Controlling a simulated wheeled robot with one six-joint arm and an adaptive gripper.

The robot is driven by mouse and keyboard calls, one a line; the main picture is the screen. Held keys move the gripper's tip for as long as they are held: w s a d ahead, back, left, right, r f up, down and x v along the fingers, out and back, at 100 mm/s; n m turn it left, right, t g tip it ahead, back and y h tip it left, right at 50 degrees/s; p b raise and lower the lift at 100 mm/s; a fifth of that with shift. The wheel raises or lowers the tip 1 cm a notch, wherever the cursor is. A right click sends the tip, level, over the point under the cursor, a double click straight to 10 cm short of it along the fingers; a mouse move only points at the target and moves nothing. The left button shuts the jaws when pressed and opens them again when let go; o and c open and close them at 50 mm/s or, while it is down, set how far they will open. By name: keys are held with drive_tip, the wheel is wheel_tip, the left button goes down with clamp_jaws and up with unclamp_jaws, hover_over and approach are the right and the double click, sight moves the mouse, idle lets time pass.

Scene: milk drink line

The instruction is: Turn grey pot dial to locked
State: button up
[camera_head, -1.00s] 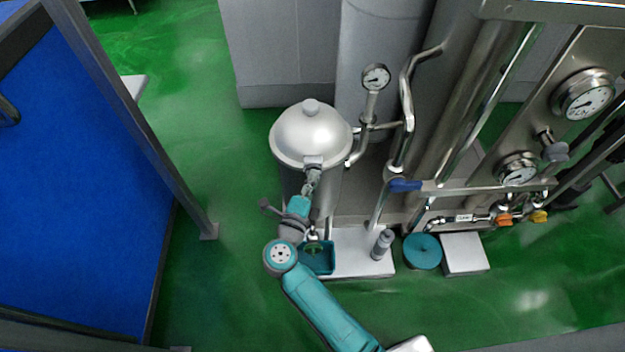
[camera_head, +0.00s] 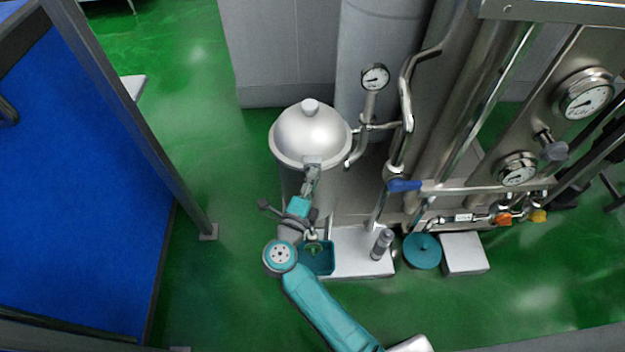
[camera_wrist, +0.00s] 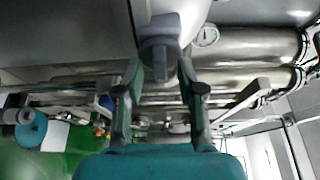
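The grey pot dial (camera_wrist: 158,55) is on the side of the pale domed pot (camera_head: 312,135), just below the lid's rim. In the head view the dial (camera_head: 313,161) shows small at the pot's near edge. My gripper (camera_wrist: 159,68) reaches up to it, with one finger on each side of the dial. The fingers are spread, and a narrow gap seems to show beside the dial's lower part; contact at the tips cannot be made out. In the head view my gripper (camera_head: 312,174) is at the pot's front. The dial's markings are not readable.
A pressure gauge (camera_head: 375,77) and bent steel pipes stand right of the pot. A blue-handled valve (camera_head: 404,185) is farther right. A teal tray (camera_head: 318,258) and a grey cylinder (camera_head: 382,243) are on a white base below. Green floor (camera_head: 210,150) is clear to the left.

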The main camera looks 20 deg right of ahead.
drive_tip(key=v, duration=1.2)
drive_tip(key=shift+d, duration=0.15)
